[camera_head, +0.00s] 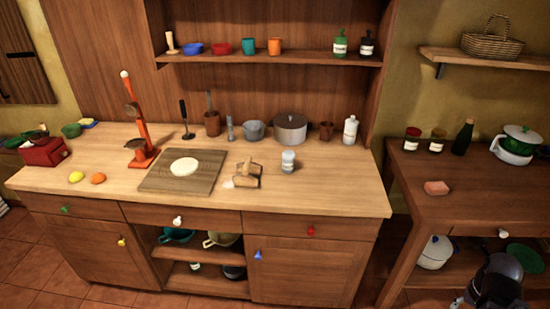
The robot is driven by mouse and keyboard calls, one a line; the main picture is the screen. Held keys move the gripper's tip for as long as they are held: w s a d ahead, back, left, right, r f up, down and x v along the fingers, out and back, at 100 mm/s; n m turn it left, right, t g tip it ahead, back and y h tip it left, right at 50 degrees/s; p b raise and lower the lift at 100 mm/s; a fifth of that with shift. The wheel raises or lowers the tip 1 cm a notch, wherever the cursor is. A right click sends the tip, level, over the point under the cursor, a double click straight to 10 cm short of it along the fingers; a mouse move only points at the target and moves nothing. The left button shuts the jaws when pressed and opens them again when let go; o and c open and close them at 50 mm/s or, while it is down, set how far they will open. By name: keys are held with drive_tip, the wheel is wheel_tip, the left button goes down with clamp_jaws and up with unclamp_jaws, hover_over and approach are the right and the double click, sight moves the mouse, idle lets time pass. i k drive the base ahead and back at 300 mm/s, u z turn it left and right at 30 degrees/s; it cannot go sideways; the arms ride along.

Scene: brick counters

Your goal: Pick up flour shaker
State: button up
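A small pale jar with a white label (288,161), which looks like the flour shaker, stands upright on the light wooden counter (330,185). It is to the right of a small wooden block-like item (247,174) and stands clear of it. Its label is too small to read. A dark part of my arm shows at the bottom right corner, with what may be my gripper (460,301) at the frame's edge. It is far from the jar, in front of the right table. Its fingers are too small and cut off to judge.
A cutting board (208,181) with flat dough (184,166) lies left of the jar. A pot (290,128), a brown cup (326,131) and a white bottle (350,130) stand behind it. A shelf (270,58) overhangs the back. The counter front right is clear.

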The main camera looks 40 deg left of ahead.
sight(288, 156)
drive_tip(key=u, duration=0.65)
drive_tip(key=i, duration=0.9)
drive_tip(key=u, duration=0.45)
